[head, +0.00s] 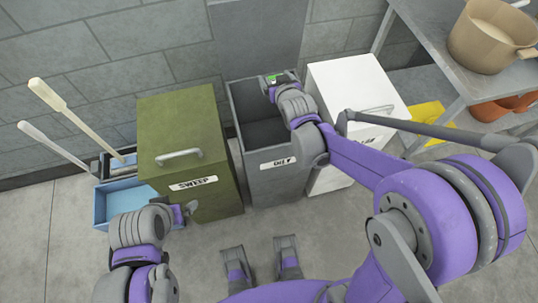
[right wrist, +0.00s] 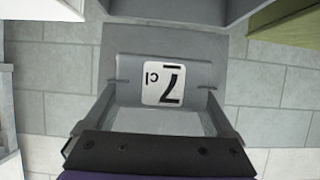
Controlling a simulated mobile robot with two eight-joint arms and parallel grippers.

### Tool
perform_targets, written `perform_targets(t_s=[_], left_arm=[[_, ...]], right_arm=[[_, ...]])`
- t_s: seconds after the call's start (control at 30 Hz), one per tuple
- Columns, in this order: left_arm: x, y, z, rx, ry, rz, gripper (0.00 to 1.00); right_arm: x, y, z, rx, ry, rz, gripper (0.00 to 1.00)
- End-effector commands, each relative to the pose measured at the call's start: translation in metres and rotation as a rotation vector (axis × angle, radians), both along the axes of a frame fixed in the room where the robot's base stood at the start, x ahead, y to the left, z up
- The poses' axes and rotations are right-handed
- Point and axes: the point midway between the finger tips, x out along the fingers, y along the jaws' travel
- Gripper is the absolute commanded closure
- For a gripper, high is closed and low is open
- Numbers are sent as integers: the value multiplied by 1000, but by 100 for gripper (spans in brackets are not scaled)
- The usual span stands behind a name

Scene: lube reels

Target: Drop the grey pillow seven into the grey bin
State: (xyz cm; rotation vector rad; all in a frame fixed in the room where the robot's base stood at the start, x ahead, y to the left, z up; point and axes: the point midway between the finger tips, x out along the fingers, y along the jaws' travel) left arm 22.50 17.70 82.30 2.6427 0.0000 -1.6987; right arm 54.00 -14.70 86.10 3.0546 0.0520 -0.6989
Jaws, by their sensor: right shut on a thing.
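The grey bin (head: 277,183) stands open-topped between a green bin and a white bin, with a white label on its front. My right gripper (head: 279,79) is over the back part of its opening in the head view. In the right wrist view, the right gripper (right wrist: 165,100) is shut on the grey pillow seven (right wrist: 127,70), a grey piece with a white label bearing a 7. In the head view the arm mostly hides the piece. My left gripper (head: 188,211) is low in front of the green bin; its jaw opening is unclear.
The lidded green bin (head: 175,118) is left of the grey bin, the lidded white bin (head: 352,82) right of it. A blue mop bucket (head: 116,203) with two handles is far left. A metal shelf (head: 440,30) holds a beige pot (head: 487,42). A wall rises behind.

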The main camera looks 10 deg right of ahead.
Motion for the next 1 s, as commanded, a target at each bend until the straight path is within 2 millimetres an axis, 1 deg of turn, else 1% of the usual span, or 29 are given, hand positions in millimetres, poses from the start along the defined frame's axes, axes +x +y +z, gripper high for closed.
perform_targets(t_s=[0.17, 0.4, 0.5, 0.63, 0.87, 0.9, 0.93, 1.0], left_arm=[[0, 0, -11, 0, 3, 0, 0], [-1, 0, -35, 0, 11, 0, 0], [-1, 0, -43, 0, 14, 0, 0], [-1, 0, -47, 0, 15, 0, 0], [-1, 0, -46, 0, 15, 0, 0], [-1, 0, -46, 0, 15, 0, 0], [-1, 0, -46, 0, 15, 0, 0], [-1, 0, -46, 0, 15, 0, 0]], right_arm=[[0, 0, -13, 0, 0, 0, 65], [0, 0, -43, 0, 0, 0, 65], [0, 0, -52, 0, 0, 0, 65], [0, 0, -58, 0, 0, 0, 65], [0, 0, -57, 0, -1, 0, 65], [0, 0, -57, 0, -1, 0, 5], [0, 0, -57, 0, -1, 0, 0], [0, 0, -57, 0, -1, 0, 0]])
